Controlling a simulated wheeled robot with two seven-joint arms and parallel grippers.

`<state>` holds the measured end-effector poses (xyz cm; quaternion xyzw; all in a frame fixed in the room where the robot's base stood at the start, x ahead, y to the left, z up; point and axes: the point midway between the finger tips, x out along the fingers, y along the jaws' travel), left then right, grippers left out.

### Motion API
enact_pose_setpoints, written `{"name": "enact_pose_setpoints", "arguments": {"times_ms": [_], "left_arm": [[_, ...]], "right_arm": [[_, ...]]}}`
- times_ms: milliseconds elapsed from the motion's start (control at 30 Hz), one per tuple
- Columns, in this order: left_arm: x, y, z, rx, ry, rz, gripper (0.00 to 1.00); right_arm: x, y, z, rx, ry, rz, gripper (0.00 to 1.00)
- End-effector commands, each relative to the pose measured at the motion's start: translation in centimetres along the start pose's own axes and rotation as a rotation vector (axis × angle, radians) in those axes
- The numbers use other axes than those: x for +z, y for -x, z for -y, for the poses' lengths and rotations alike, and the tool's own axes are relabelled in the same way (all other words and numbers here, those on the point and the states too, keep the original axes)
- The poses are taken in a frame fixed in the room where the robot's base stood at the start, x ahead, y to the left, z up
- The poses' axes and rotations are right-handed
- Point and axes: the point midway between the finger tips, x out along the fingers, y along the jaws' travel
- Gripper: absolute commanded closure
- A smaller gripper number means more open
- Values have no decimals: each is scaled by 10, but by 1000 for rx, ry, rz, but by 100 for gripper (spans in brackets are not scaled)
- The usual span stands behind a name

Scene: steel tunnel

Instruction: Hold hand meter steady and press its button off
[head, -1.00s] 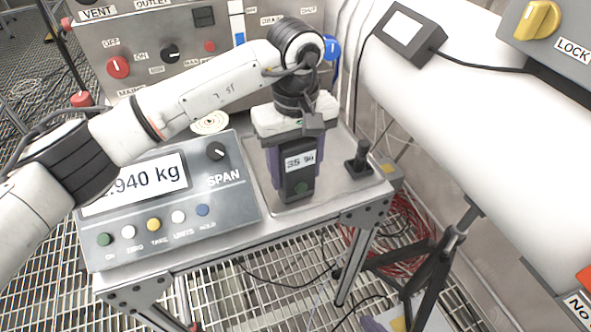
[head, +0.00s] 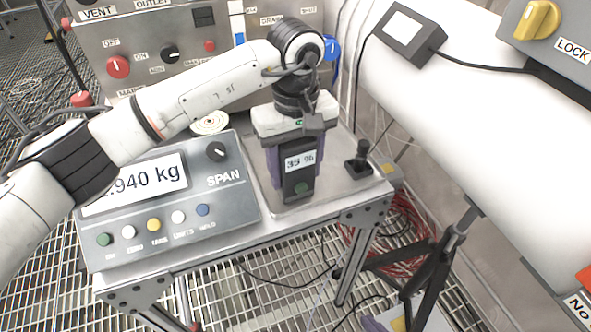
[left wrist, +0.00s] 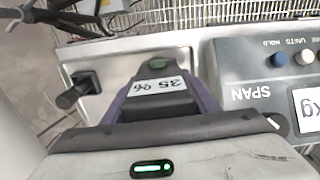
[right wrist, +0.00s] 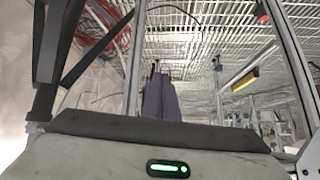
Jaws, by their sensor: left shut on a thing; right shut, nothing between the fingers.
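A scale (head: 165,205) reading ".940 kg", partly covered by my left arm, stands left of the meter. A small black joystick (head: 358,163) is to its right. A control panel (head: 140,50) stands behind. A thick white pipe (head: 450,120) runs along the right.

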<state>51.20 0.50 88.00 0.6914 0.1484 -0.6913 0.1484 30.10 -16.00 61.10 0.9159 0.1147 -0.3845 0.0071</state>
Motion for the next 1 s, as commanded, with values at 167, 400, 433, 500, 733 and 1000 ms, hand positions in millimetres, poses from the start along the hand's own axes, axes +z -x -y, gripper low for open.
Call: {"name": "enact_pose_setpoints", "arguments": {"times_ms": [167,400,433,500,733,1000], "left_arm": [[0,0,0,-1,0,0,74],[0,0,0,-1,0,0,74],[0,0,0,-1,0,0,74],[0,0,0,-1,0,1,74],[0,0,0,-1,0,1,74],[0,0,0,-1,0,0,74]], "right_arm": [[0,0,0,0,0,-1,100],[-31,-4,-10,26,134,-105,100],[-41,-6,-13,35,178,-139,100],[-69,-7,-19,61,308,-235,100],[-180,13,-14,184,889,-651,100],[-247,70,48,339,1643,-1211,100]]}}
